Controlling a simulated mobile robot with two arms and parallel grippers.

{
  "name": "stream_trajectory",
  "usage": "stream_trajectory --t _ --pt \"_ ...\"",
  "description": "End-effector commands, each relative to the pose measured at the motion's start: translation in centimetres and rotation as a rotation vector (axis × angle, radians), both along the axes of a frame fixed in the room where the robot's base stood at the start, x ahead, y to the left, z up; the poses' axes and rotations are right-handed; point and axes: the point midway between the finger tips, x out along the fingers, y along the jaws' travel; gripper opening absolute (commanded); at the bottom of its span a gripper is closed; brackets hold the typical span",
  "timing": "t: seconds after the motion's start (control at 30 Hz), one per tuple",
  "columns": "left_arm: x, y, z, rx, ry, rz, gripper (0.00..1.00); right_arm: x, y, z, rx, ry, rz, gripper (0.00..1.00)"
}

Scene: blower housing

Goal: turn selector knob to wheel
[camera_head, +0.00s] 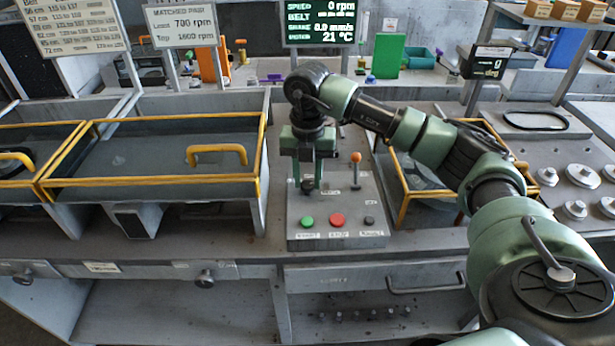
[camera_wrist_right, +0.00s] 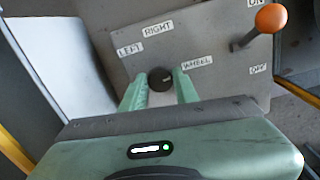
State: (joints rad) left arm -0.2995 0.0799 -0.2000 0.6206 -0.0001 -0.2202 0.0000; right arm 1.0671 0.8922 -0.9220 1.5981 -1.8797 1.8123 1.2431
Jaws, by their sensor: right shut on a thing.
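The selector knob (camera_wrist_right: 160,79) is a small dark round knob on the grey control panel (camera_wrist_right: 110,62). Labels LEFT, RIGHT and WHEEL (camera_wrist_right: 197,62) stand around it. A small pale mark shows on the knob, toward the WHEEL side; its exact angle is hard to read. My right gripper (camera_wrist_right: 160,88) is shut on the knob, one green finger on each side. In the head view my right gripper (camera_head: 308,186) reaches down onto the panel and hides most of the knob. My left gripper is not in view.
An orange-tipped lever (camera_wrist_right: 258,27) with ON and OFF labels stands right of the knob. Green (camera_head: 307,221), red (camera_head: 337,220) and dark (camera_head: 369,221) buttons sit at the panel's front. A yellow-framed guard (camera_head: 150,182) is at left. The display (camera_head: 320,22) reads 0 rpm.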

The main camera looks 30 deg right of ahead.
Motion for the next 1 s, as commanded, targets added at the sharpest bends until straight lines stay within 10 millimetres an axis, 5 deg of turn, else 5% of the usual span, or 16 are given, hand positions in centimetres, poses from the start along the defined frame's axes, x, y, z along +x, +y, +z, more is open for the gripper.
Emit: stream_trajectory --t 0.87,0.9,1.0 --pt "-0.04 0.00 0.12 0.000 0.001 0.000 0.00 0.24 -0.19 0.38 -0.001 -0.012 -0.156 0.00" --pt "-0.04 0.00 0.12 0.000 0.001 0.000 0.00 0.24 -0.19 0.38 -0.001 -0.012 -0.156 0.41" --pt "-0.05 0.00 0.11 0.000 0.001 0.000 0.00 0.18 -0.16 0.30 -0.001 -0.008 -0.155 0.52"
